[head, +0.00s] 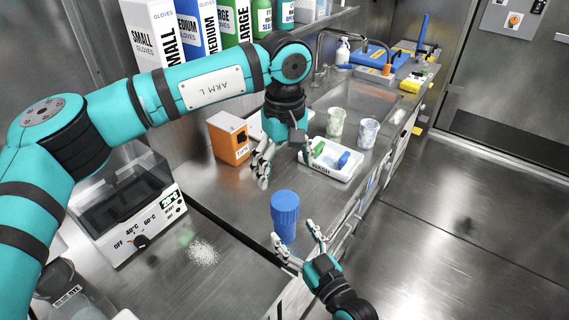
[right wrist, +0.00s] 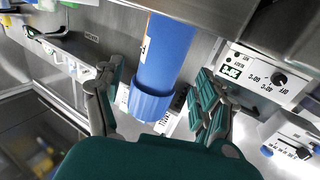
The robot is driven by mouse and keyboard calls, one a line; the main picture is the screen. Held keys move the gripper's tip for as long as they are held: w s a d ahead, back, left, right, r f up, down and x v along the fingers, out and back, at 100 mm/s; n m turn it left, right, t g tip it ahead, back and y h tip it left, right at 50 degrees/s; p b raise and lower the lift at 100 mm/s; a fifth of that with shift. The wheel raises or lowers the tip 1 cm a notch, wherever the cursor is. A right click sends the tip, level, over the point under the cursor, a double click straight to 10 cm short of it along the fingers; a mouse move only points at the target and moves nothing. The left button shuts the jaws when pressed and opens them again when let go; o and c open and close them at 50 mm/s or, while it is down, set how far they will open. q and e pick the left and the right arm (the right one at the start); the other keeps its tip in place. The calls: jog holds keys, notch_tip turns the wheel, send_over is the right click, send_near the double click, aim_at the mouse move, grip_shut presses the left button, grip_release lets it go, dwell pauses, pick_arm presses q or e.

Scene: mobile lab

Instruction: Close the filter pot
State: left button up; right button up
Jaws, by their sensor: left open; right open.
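The filter pot is the blue cylinder (head: 285,226) standing upright near the front edge of the steel counter, with a wider ribbed blue lid (head: 285,200) at its top. In the right wrist view the blue body (right wrist: 168,50) and ribbed lid (right wrist: 151,102) show between my fingers; I cannot tell whether the lid is screwed tight. My right gripper (head: 298,244) is open at the pot's lower front side; its fingers also show in the right wrist view (right wrist: 152,95). My left gripper (head: 283,165) is open and empty, pointing down above and behind the pot.
A white tray (head: 347,174) with blue and green items stands behind the pot, near two speckled cups (head: 336,123). An orange box (head: 229,138) and a heater with a dial (head: 130,215) stand left. White grains (head: 203,252) lie on the counter.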

jog(key=v, duration=0.7)
dwell(0.3)
